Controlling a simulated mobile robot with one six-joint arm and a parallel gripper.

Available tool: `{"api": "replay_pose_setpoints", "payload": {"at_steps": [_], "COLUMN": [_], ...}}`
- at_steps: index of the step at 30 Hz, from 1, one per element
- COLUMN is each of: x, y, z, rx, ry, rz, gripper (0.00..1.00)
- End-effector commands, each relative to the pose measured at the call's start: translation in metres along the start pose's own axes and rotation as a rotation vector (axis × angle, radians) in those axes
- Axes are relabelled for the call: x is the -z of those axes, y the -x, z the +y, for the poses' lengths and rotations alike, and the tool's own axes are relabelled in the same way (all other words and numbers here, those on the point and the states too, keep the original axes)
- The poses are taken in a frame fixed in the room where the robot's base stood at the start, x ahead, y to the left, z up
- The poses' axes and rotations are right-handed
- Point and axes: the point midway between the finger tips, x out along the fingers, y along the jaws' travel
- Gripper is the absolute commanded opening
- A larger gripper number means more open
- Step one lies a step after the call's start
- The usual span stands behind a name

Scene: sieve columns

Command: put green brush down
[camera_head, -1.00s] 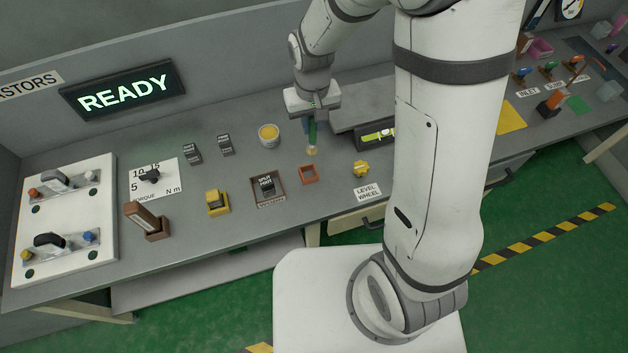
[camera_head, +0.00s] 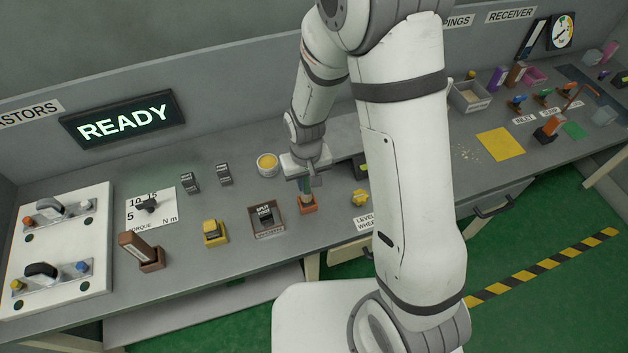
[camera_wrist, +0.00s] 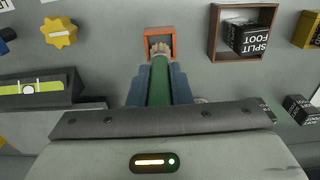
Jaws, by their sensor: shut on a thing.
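My gripper (camera_head: 305,182) is shut on the green brush (camera_wrist: 158,84); its blue-grey fingers press the green handle from both sides in the wrist view. The brush points down, with its pale bristles at the lower end. The bristle end lines up with a small square orange-red holder (camera_head: 308,205) on the bench, which also shows in the wrist view (camera_wrist: 148,32). The bristles overlap the holder's opening in the wrist view. I cannot tell whether they are inside it or just above it.
A framed tray with a "SPLIT FOOT" block (camera_head: 266,215) stands left of the holder. A yellow knob (camera_head: 359,197) stands to its right, and a cup with yellow contents (camera_head: 267,164) behind. My own arm hides part of the bench at right.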

Motion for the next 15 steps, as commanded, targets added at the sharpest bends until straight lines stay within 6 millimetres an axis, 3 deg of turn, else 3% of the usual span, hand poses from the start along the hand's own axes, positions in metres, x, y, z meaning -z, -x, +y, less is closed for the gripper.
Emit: {"api": "replay_pose_setpoints", "payload": {"at_steps": [9, 15], "x": [-0.0027, -0.0022], "y": [-0.0034, -0.0023], "z": [0.0000, -0.0002], "rx": [-0.001, -0.001], "ry": [0.001, 0.001], "rz": [-0.008, -0.007], "gripper": [0.40, 0.40]}}
